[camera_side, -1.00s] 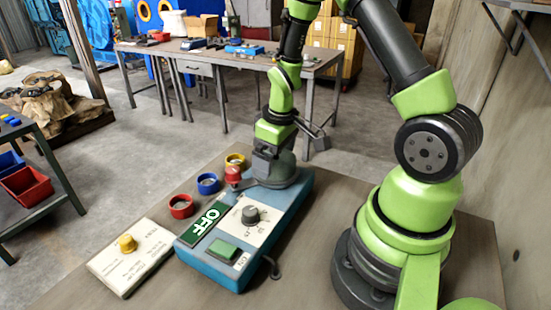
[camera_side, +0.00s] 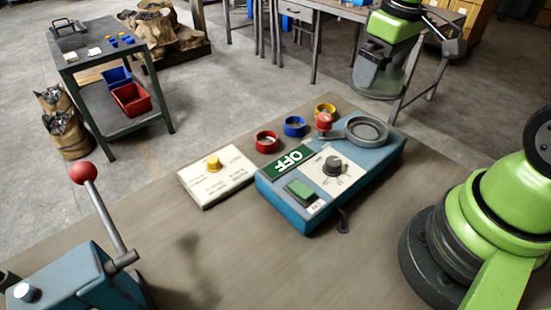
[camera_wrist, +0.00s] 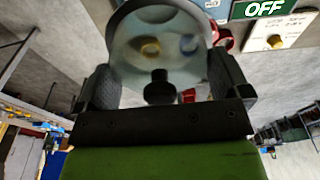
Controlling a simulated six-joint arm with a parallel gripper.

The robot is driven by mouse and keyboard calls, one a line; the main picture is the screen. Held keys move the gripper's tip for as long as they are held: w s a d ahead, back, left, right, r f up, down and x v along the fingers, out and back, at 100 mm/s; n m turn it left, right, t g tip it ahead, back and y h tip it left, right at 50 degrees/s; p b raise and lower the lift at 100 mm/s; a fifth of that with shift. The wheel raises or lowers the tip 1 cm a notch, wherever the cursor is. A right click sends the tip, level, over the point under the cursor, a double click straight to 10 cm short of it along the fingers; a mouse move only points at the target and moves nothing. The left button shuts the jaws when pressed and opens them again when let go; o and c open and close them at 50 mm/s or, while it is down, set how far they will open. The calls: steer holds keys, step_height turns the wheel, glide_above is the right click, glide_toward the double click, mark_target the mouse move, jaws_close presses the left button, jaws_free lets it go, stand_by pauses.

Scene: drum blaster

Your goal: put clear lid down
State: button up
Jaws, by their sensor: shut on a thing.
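My gripper (camera_wrist: 160,68) is shut on the clear lid (camera_wrist: 150,28), a round see-through disc with a dark knob, held between the two dark fingers in the wrist view. In the side view my gripper (camera_side: 378,76) is at the top right, above and beyond the blue control box (camera_side: 293,210). The lid (camera_side: 378,95) shows only faintly there, below the fingers. A grey round ring (camera_side: 367,131) sits on the far right end of the blue box, uncovered. The lid is raised clear of it.
A red-ball lever (camera_side: 84,173) rises at left.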

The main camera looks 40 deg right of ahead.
steer(key=w+a+f+n, duration=0.25)
steer(key=a+n, duration=0.25)
steer(key=a, duration=0.3)
steer(key=n+g+y, duration=0.1)
steer(key=n, duration=1.1)
glide_toward(246, 235)
steer(key=shift+n, duration=0.4)
steer(key=f, duration=0.5)
steer(key=shift+w+a+f, duration=0.1)
steer(key=shift+a+f, duration=0.15)
steer(key=shift+f, duration=0.15)
steer(key=o, duration=0.6)
steer(key=shift+f, duration=0.15)
steer(key=r, duration=0.4)
steer(key=d+r, duration=0.1)
steer(key=r, duration=0.7)
steer(key=shift+d+r, duration=0.2)
steer(key=shift+d, duration=0.05)
